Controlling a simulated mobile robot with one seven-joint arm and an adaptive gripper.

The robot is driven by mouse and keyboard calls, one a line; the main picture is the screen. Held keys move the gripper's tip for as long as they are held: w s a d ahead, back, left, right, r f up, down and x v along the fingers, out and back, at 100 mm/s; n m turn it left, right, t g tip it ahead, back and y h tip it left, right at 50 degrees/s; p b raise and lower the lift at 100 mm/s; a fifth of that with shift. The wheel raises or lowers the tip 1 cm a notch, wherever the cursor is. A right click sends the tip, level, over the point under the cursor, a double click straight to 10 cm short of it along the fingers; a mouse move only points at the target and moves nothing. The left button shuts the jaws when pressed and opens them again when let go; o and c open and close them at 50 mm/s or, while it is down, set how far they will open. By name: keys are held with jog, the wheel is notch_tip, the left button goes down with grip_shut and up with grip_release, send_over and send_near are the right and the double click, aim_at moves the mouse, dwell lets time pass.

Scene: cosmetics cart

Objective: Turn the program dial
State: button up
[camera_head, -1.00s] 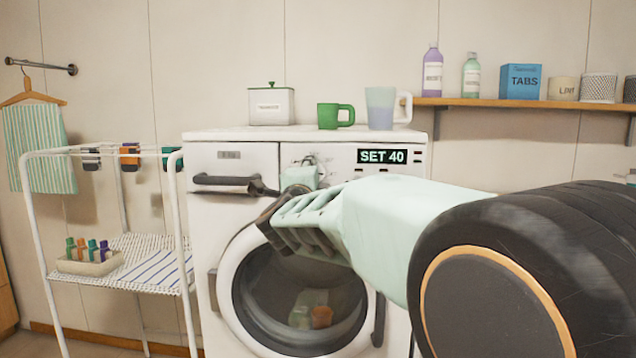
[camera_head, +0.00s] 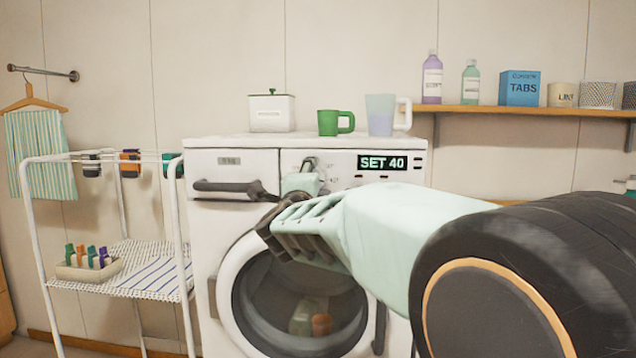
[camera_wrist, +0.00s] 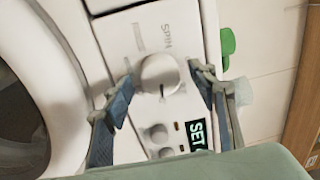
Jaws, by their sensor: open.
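The program dial (camera_wrist: 160,75) is a round white knob with a dark mark on its rim, on the washing machine's white front panel in the wrist view. My gripper (camera_wrist: 162,77) is open, with one blue-grey finger on each side of the dial. Whether the fingers touch it cannot be told. In the head view my gripper (camera_head: 286,178) is at the panel, left of the display (camera_head: 382,162), which reads SET 40. There the gripper hides most of the dial.
The washing machine (camera_head: 235,240) has a dark drawer handle (camera_head: 225,186) close to my gripper and a round door below. Two small knobs (camera_wrist: 157,132) sit beside the dial. A canister, a green mug and a pale cup stand on top. A drying rack stands at the left.

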jog(key=s, duration=0.7)
jog(key=shift+s+a+f, duration=0.15)
jog(key=shift+s+f, duration=0.1)
